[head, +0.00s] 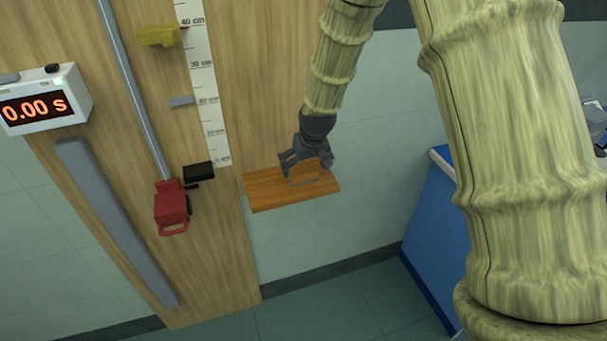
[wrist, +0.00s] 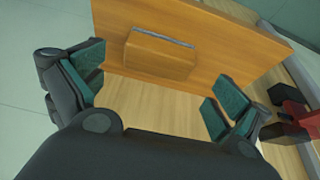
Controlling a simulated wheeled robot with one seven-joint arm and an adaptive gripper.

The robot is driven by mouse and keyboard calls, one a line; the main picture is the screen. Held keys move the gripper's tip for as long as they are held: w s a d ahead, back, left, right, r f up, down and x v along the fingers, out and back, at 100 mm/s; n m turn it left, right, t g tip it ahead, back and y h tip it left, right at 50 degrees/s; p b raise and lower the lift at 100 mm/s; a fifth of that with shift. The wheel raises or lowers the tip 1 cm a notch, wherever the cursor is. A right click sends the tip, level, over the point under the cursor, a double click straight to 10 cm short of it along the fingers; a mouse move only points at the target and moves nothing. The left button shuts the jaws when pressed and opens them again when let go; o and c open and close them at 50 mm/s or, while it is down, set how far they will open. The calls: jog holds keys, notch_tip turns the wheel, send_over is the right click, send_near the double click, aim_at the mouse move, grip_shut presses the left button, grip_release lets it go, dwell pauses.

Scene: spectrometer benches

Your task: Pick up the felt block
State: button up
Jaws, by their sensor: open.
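The felt block is an orange-brown block with a thin grey strip along one edge. It sits on a wooden shelf (head: 262,190) in the head view, where the block (head: 304,175) is partly hidden by my gripper (head: 306,163). In the wrist view the block (wrist: 158,58) lies ahead of the open fingers, on the orange shelf board (wrist: 225,62). My gripper (wrist: 157,88) is open and empty, with its teal-padded fingers spread wider than the block. The block appears beyond the fingertips; I cannot tell the exact gap.
Left of the shelf, a wooden panel carries a ruler (head: 205,85), a red clamp-like part (head: 172,208), a small black block (head: 198,171), a yellow piece (head: 159,36) and a grey rail. A timer (head: 42,100) reads 0.00 s. A blue cabinet (head: 436,235) stands right.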

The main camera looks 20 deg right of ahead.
aim_at(303, 169)
jog(key=shift+p+x, duration=1)
jog(key=shift+x, duration=0.25)
jog(key=shift+p+x, duration=0.5)
jog(key=shift+x, duration=0.9)
jog(key=shift+d, duration=0.15)
jog(key=shift+c, duration=0.4)
jog(key=c, duration=1)
jog(key=shift+r, duration=0.2)
jog(key=shift+w+r+b, duration=0.1)
jog(key=shift+r+b, duration=0.4)
jog(key=shift+b, duration=0.1)
jog(key=shift+r+b, duration=0.6)
jog(key=shift+r, duration=0.25)
jog(key=s+a+r+b, duration=0.2)
jog(key=s+b, duration=0.3)
jog(key=s, duration=1.1)
jog(key=shift+a, duration=0.5)
